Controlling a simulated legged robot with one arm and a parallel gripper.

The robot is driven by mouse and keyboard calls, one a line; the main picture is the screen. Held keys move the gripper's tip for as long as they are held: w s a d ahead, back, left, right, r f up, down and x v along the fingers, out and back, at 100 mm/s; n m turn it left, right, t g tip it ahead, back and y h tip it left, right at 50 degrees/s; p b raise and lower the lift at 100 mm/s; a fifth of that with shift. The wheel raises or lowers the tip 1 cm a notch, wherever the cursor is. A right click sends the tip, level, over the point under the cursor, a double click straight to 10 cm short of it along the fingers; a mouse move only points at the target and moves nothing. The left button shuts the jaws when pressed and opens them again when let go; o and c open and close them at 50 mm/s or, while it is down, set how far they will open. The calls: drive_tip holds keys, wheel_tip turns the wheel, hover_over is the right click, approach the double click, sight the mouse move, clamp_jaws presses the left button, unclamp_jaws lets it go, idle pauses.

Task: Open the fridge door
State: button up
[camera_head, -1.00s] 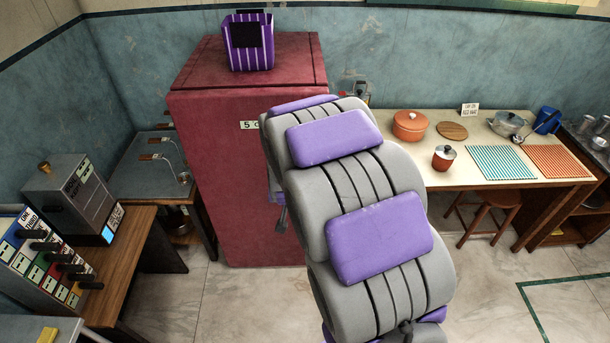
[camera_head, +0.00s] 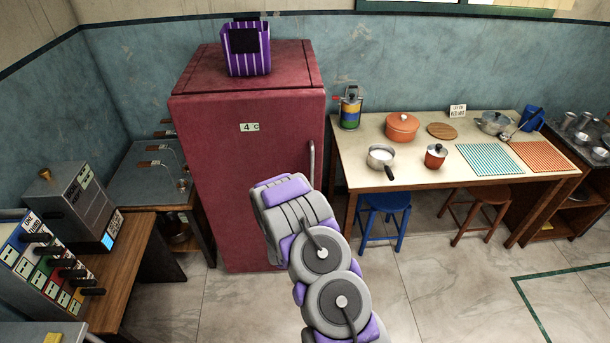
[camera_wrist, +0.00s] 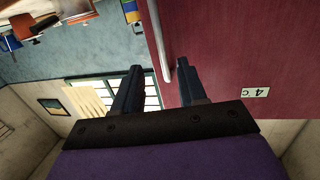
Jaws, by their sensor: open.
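The red fridge (camera_head: 225,185) stands against the back wall with its door shut. Its upright metal handle (camera_head: 311,163) is on the door's right side, partly hidden by my arm in the head view. In the wrist view the red door (camera_wrist: 230,50) fills the upper right, and the handle (camera_wrist: 160,45) appears between the two fingers. My gripper (camera_wrist: 158,70) is open and empty. I cannot tell whether the fingers reach around the handle or stop short of it. In the head view my gripper is hidden behind my arm.
A table (camera_head: 350,120) with pots and mats stands right of the fridge, with a blue stool (camera_head: 385,212) under it. A low counter (camera_head: 150,180) is left of the fridge. A purple striped container (camera_head: 246,50) sits on top. The floor ahead of the fridge looks clear.

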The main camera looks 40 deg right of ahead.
sight(311, 173)
drive_tip(key=shift+t, duration=0.3)
drive_tip(key=b+x, duration=0.1)
drive_tip(key=x, duration=0.4)
drive_tip(key=b+x, duration=0.1)
drive_tip(key=x, duration=0.4)
drive_tip(key=b+x, duration=0.1)
drive_tip(key=x, duration=0.5)
drive_tip(key=shift+s+d+f, duration=0.15)
drive_tip(key=shift+d+f, duration=0.2)
drive_tip(key=shift+a+r, duration=0.1)
clamp_jaws()
